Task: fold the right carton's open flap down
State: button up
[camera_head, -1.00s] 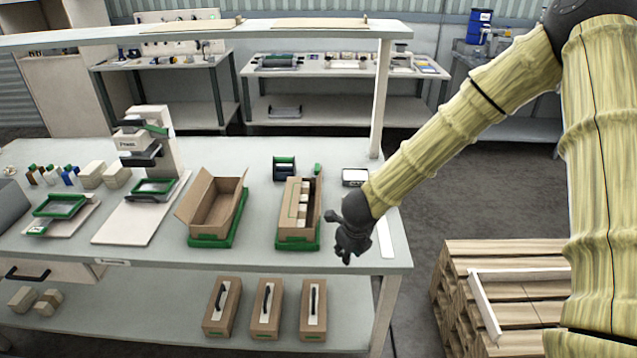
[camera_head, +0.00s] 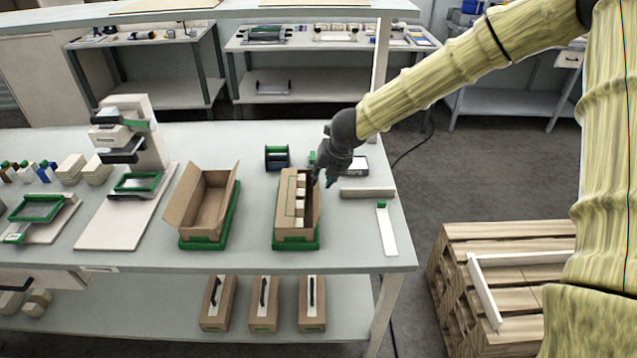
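The right carton (camera_head: 283,218) is a brown box in a green tray (camera_head: 296,245) on the bench. My dark gripper (camera_head: 324,177) is over the carton's far right corner, pointing down. Whether it touches the carton and whether its fingers are open is too small to tell. The left carton (camera_head: 207,205) stands open and empty with its flaps spread out.
A dark green-edged holder (camera_head: 277,158) and a small scale-like device (camera_head: 355,164) stand behind the carton. A cream bar (camera_head: 367,193) and a white strip (camera_head: 386,230) lie to its right.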

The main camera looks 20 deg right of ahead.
aim_at(319, 184)
jog(key=shift+p+x, duration=0.45)
jog(key=shift+x, duration=2.15)
jog(key=shift+s+f, duration=0.1)
jog(key=shift+f, duration=0.05)
jog(key=shift+d, duration=0.1)
grip_shut()
